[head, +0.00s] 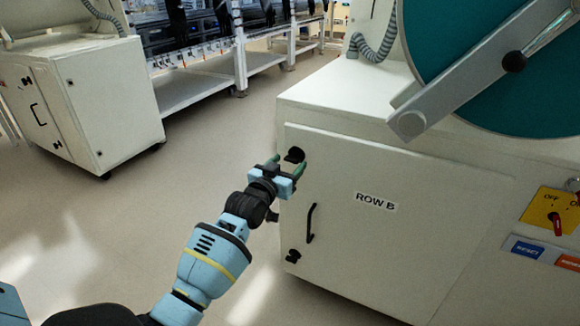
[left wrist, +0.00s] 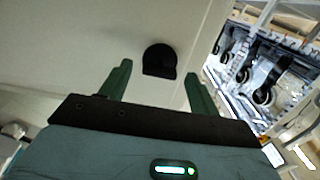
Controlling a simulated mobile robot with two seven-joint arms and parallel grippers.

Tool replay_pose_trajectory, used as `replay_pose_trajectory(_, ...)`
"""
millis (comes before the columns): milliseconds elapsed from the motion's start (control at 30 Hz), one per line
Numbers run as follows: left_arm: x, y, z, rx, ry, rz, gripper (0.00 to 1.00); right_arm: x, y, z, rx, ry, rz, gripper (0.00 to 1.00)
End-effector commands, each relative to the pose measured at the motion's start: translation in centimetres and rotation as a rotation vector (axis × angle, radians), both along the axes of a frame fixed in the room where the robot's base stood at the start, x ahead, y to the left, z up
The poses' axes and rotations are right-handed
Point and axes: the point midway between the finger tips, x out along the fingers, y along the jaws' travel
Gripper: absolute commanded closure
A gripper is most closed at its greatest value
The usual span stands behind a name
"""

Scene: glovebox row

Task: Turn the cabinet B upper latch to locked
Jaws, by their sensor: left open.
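The cabinet B (head: 400,240) is a white cabinet with a door marked ROW B. Its upper latch (head: 294,155) is a black knob near the door's top left corner. In the left wrist view the upper latch (left wrist: 160,60) shows between and just beyond the fingertips. My left gripper (head: 287,165) is open, with its green fingers either side of the latch in the picture. I cannot tell whether a finger touches it. It also shows in the left wrist view (left wrist: 158,78). My right gripper is not in view.
Below are a black door handle (head: 311,223) and a lower latch (head: 293,256). A yellow switch plate (head: 552,210) is at the right. A metal arm (head: 480,65) crosses a teal disc above. Another white cabinet (head: 110,100) stands left, with open floor between.

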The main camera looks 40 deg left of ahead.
Motion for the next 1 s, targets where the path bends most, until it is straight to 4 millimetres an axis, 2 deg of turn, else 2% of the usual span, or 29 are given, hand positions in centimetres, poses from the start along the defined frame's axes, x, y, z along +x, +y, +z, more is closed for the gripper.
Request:
replay_pose_trajectory(200, 1.16, 0.18, 0.01, 0.001, 0.0, 0.0, 0.38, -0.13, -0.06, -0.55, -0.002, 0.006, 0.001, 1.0)
replay_pose_trajectory(467, 1.21, 0.18, 0.06, 0.001, -0.001, 0.0, 0.38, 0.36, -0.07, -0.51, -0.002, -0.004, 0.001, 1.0)
replay_pose_trajectory(800, 1.19, 0.18, 0.03, 0.001, 0.0, 0.0, 0.83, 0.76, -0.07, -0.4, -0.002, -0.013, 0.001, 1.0)
replay_pose_trajectory(1000, 1.18, 0.18, 0.06, 0.013, 0.002, 0.0, 0.83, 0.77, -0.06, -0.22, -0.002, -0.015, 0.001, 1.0)
